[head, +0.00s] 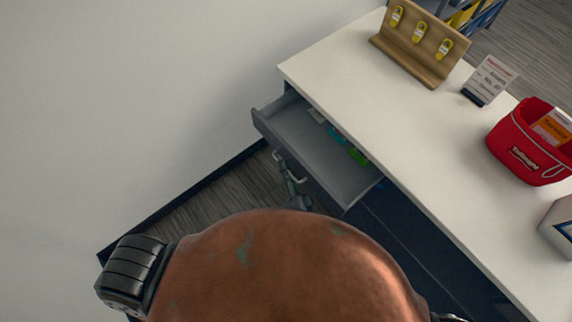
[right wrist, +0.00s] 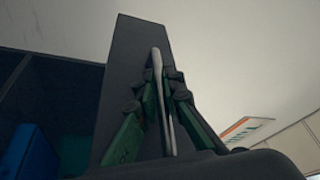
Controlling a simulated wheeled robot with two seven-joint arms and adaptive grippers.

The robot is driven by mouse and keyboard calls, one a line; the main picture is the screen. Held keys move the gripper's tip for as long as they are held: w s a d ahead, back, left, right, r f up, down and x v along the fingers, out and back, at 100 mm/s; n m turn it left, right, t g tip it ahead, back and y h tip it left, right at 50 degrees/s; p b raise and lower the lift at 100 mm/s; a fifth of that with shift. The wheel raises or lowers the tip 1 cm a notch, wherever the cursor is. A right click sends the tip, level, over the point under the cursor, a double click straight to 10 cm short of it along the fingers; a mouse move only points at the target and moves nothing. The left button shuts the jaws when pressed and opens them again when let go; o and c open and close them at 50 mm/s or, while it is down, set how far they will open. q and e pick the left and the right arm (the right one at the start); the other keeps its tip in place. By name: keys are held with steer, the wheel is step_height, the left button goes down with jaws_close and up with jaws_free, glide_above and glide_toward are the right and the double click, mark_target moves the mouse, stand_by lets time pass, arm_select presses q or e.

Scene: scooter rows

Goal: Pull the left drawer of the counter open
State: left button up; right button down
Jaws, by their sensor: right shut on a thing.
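The white-topped counter (head: 400,120) runs diagonally across the head view. Its left drawer (head: 335,160) stands open, grey inside, with small white, teal and green items near its back. My right gripper (head: 291,183) is low at the drawer's front, partly hidden in the head view. In the right wrist view, its green fingers (right wrist: 160,95) are shut on the pale metal bar handle (right wrist: 157,65) of the dark grey drawer front (right wrist: 125,70). My left gripper is not in view.
On the counter stand a wooden board (head: 420,50) with yellow tags, a small sign (head: 490,80), a red basket (head: 527,145) and a box (head: 560,225) at the right edge. A white wall (head: 130,100) is left of the drawer, with wood floor (head: 215,200) between.

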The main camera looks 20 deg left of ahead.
steer(key=c, duration=2.3)
jaws_free()
steer(key=v, duration=1.2)
